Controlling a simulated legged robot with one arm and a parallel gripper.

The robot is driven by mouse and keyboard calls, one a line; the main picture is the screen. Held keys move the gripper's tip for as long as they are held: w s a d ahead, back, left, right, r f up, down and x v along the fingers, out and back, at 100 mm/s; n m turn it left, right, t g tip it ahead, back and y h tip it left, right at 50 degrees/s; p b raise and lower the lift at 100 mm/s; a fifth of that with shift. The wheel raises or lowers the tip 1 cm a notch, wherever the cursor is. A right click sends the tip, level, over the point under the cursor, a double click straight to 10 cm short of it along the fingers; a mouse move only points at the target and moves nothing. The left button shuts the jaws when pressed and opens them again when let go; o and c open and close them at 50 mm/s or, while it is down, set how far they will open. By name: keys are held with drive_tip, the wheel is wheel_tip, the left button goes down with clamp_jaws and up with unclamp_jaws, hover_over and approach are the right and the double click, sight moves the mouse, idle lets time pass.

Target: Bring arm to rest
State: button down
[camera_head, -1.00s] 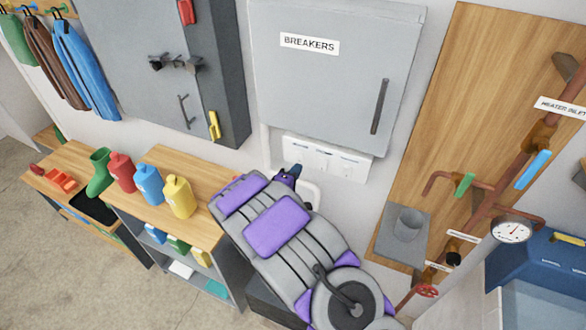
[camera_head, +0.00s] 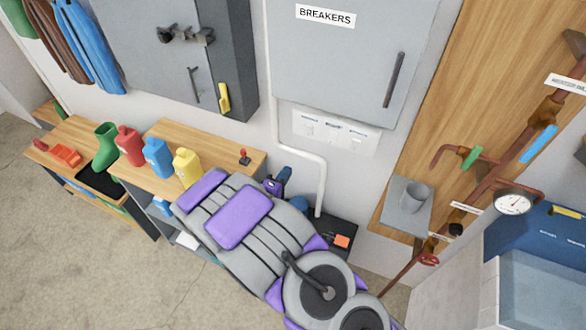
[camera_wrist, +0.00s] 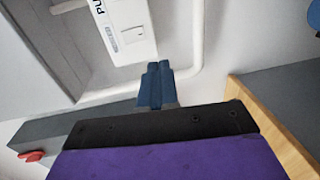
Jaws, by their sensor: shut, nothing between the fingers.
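My arm (camera_head: 240,220), grey with purple pads, reaches from the lower right of the head view towards the workbench and wall. My gripper (camera_head: 284,178) is at its far end, small and partly hidden behind the arm. In the wrist view my gripper's blue fingers (camera_wrist: 157,82) are together and empty. They are in front of the wall, below a white switch panel (camera_wrist: 125,28) and beside a white pipe (camera_wrist: 193,60).
A breakers cabinet (camera_head: 345,60) hangs above the white panel (camera_head: 335,130). Red, blue and yellow bottles (camera_head: 187,168) stand on the wooden bench (camera_head: 232,157) left of my arm. A grey shelf with a cup (camera_head: 405,212) and copper pipes (camera_head: 490,180) are to the right.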

drive_tip(key=s+d+r+m+g+y+b, duration=0.3)
drive_tip(key=s+d+r+m+g+y, duration=0.2)
drive_tip(key=s+r+m+g+y, duration=0.55)
drive_tip(key=s+d+r+m+g+h, duration=0.1)
drive_tip(key=s+d+g, duration=0.1)
drive_tip(key=s+d, duration=0.3)
drive_tip(key=s+d+r+m+g+h, duration=0.1)
drive_tip(key=s+d, duration=0.4)
drive_tip(key=s, duration=0.9)
drive_tip(key=s+d+r+m+g+h+b, duration=0.1)
drive_tip(key=s+d+r+g+h, duration=0.2)
drive_tip(key=s+d, duration=0.3)
drive_tip(key=s+g, duration=0.1)
drive_tip(key=s, duration=0.2)
drive_tip(key=shift+s, duration=0.2)
